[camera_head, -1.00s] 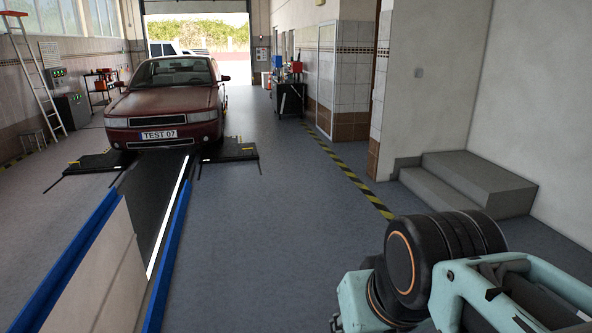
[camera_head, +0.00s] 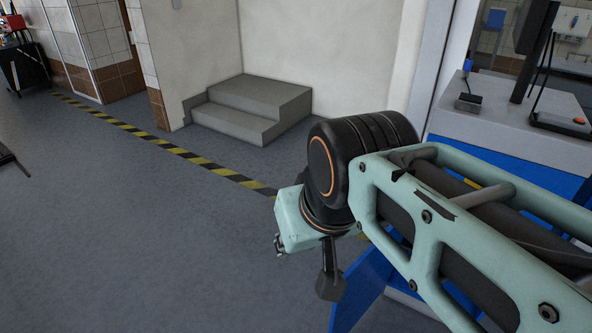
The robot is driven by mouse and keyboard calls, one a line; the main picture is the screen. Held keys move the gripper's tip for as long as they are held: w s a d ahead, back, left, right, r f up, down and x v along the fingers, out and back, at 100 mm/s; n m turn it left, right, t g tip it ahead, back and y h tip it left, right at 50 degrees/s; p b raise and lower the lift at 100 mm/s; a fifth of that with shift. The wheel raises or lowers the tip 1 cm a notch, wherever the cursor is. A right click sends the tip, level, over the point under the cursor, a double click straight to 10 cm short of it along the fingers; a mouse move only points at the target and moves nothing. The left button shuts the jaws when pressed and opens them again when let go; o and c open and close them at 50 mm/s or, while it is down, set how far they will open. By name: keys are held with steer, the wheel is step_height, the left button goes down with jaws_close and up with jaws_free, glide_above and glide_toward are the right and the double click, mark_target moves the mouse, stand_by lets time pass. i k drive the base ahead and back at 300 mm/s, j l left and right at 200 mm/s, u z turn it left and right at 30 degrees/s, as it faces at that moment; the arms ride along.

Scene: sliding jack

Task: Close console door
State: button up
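A console (camera_head: 490,125) with a grey top and blue sides stands at the right, partly hidden behind my arm. A blue panel (camera_head: 362,288), which looks like its door standing open, juts out below my arm at the bottom. Its hinge side is hidden. My teal and black arm crosses the right half of the view. A dark piece (camera_head: 331,284) hangs below its wrist, in front of or beside the blue panel's left edge. It may be part of my gripper; I cannot tell whether it touches the panel, nor the fingers' state.
A monitor (camera_head: 535,45) and small devices stand on the console top. Grey steps (camera_head: 250,105) sit against the wall behind. A yellow and black floor stripe (camera_head: 195,158) runs toward my arm.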

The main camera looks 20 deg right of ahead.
mark_target(368, 276)
steer(key=i+j+z, duration=0.1)
steer(key=z, duration=0.25)
steer(key=i+j+z, duration=0.1)
steer(key=z, duration=0.2)
steer(key=j+z, duration=0.35)
steer(key=i+j+z, duration=0.15)
steer(key=z, duration=0.25)
steer(key=i+j+z, duration=0.1)
steer(key=j+z, duration=0.3)
steer(key=k+j+z, duration=0.2)
steer(key=j, duration=0.15)
steer(key=j+z, duration=0.25)
steer(key=k+j, duration=0.1)
steer(key=k, duration=0.25)
